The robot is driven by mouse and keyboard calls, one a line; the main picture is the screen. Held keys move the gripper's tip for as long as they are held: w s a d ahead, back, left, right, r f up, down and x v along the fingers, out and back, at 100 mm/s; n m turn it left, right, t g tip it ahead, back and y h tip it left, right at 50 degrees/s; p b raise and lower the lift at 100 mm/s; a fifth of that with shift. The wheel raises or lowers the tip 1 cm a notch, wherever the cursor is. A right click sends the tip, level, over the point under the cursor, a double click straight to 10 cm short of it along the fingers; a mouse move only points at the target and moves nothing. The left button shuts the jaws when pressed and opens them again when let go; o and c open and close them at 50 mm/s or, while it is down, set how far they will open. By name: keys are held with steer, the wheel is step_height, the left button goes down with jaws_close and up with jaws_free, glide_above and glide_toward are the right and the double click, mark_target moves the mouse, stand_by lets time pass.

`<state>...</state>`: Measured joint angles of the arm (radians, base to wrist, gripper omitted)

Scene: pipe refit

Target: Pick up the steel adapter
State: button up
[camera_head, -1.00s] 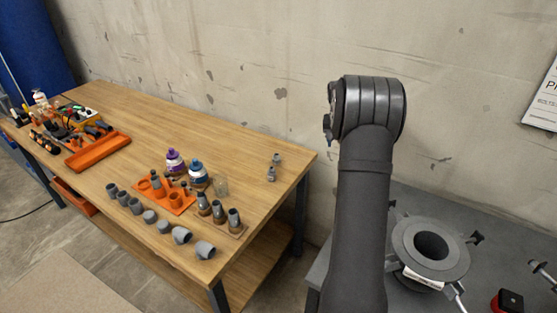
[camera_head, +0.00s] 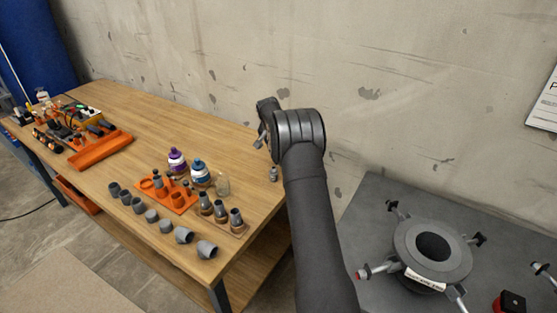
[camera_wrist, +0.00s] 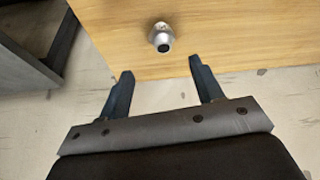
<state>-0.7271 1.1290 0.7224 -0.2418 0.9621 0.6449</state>
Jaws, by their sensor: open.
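A small silvery metal fitting, which looks like the steel adapter (camera_wrist: 161,38), stands on the wooden table in the wrist view, its dark bore towards me. My gripper (camera_wrist: 161,68) is open and empty. Its two fingers point towards the fitting, which lies beyond the fingertips and between their lines, untouched. In the head view a small grey metal fitting (camera_head: 273,174) stands near the table's right end, just left of my arm. I cannot tell whether it is the same piece. My gripper is partly hidden by my wrist there.
The wooden table (camera_head: 140,140) carries several grey pipe pieces (camera_head: 151,216), an orange tray (camera_head: 179,202), two bottles (camera_head: 199,172), a clear jar (camera_head: 222,184) and a rack of metal-topped fittings (camera_head: 220,213). A grey bench with a round flange (camera_head: 433,247) stands right. The concrete wall is close behind.

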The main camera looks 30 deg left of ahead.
steer(key=x, duration=0.3)
steer(key=shift+s+a+x, duration=0.1)
steer(key=shift+a+x, duration=0.05)
steer(key=shift+x, duration=1.2)
steer(key=shift+s+a+x, duration=0.1)
steer(key=shift+s+x, duration=0.05)
steer(key=shift+x, duration=1.2)
steer(key=shift+f, duration=0.1)
steer(key=shift+c, duration=0.4)
steer(key=c, duration=1.1)
